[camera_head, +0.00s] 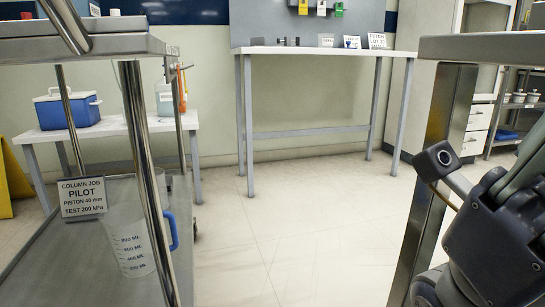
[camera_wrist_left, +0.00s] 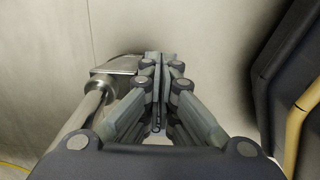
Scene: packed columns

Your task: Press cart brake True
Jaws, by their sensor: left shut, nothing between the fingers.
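The cart (camera_head: 60,250) stands at the left in the head view, with a metal upper shelf, upright posts and a grey lower shelf. Its brake cannot be made out in the head view. In the left wrist view my left gripper (camera_wrist_left: 158,62) is shut and empty, its fingers together. Just left of the fingertips is a flat metal plate (camera_wrist_left: 118,65) on a round metal fitting, with a tube running down to the left. It may be the cart's brake or another cart part; I cannot tell whether the fingers touch it.
A sign (camera_head: 82,199) and a measuring jug (camera_head: 130,250) are on the cart. A blue cooler (camera_head: 67,108) sits on a low table behind. A tall table (camera_head: 320,52) stands at the back. The middle floor (camera_head: 290,230) is clear. A dark, yellow-edged object (camera_wrist_left: 290,70) stands right of my left gripper.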

